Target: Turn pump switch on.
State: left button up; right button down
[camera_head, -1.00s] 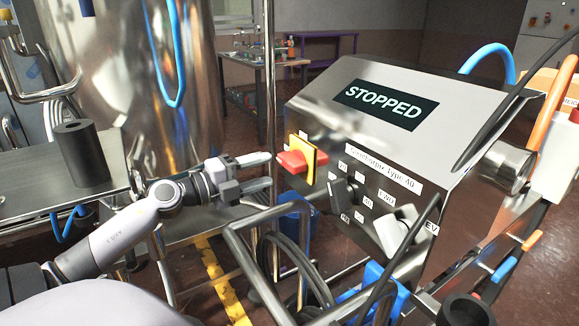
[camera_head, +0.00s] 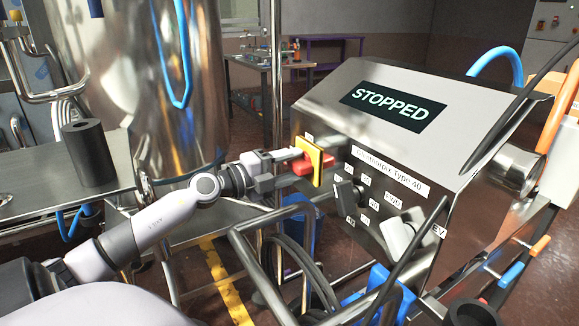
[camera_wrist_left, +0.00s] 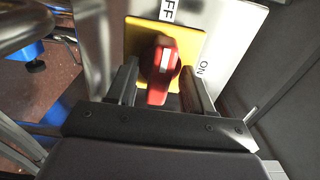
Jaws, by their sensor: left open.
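The pump switch is a red knob (camera_wrist_left: 160,68) on a yellow plate (camera_wrist_left: 190,42), with "ON" and partly cut "OFF" labels in the left wrist view. In the head view the red knob (camera_head: 304,166) and the yellow plate (camera_head: 313,160) sit on the left side of the steel control box (camera_head: 330,110). Its display (camera_head: 393,107) reads "STOPPED". My left gripper (camera_head: 290,168) is open, its fingers on either side of the red knob. In the left wrist view the knob lies between the fingertips (camera_wrist_left: 160,85); I cannot tell whether they touch it. My right gripper is not in view.
A black selector knob (camera_head: 347,192) and a grey lever (camera_head: 400,233) are on the box front. Steel tube rails and black hoses (camera_head: 295,262) stand below the left gripper. A steel table with a black cylinder (camera_head: 88,152) is at the left, before a large tank (camera_head: 150,90).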

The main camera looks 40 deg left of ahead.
pick_arm(q)
grip_shut()
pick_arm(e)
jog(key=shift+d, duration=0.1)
